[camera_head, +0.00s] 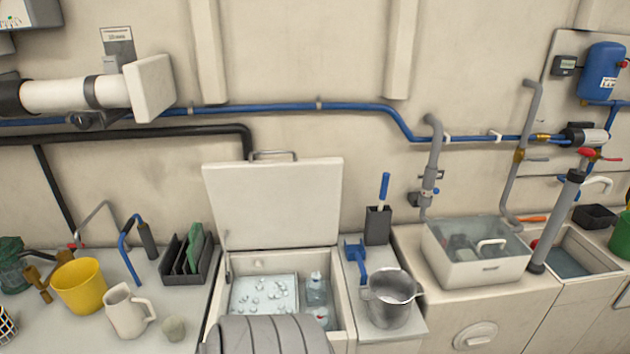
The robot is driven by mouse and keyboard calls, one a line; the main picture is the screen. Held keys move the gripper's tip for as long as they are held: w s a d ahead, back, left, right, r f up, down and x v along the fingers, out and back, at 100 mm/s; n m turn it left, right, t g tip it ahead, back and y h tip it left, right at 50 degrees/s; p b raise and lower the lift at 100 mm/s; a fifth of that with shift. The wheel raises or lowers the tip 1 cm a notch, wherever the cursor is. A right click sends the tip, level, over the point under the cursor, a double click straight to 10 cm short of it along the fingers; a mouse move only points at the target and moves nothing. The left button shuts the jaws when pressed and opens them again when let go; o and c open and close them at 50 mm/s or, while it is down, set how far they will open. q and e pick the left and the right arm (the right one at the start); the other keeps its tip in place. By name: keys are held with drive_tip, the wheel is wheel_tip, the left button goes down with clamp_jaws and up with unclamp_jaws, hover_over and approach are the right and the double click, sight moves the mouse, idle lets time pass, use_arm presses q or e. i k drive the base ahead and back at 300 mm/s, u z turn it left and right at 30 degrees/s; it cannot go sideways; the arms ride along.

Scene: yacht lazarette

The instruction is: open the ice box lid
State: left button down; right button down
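The ice box (344,305) is in the lower middle of the head view, set in the counter. Its white lid (273,203) stands up, tilted back towards the wall, and the box is open. A metal handle (272,153) is on the lid's upper edge. A hinged stay (228,262) shows at the lid's left side. Inside are a tray of ice (263,296) and a clear bottle (317,293). A grey ribbed rolled thing (265,338) hides the box's front edge. Neither of my grippers is in view.
Left on the counter are a yellow bucket (78,287), a white jug (128,311), a cup (174,328) and a dark rack (190,262). To the right are a metal pot (390,299), a blue-handled brush (383,190), a lidded clear-topped bin (480,266) and a sink (570,262).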

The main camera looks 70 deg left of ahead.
sight(294, 203)
drive_tip(key=z, duration=0.95)
drive_tip(key=k, duration=2)
drive_tip(key=u, duration=1.8)
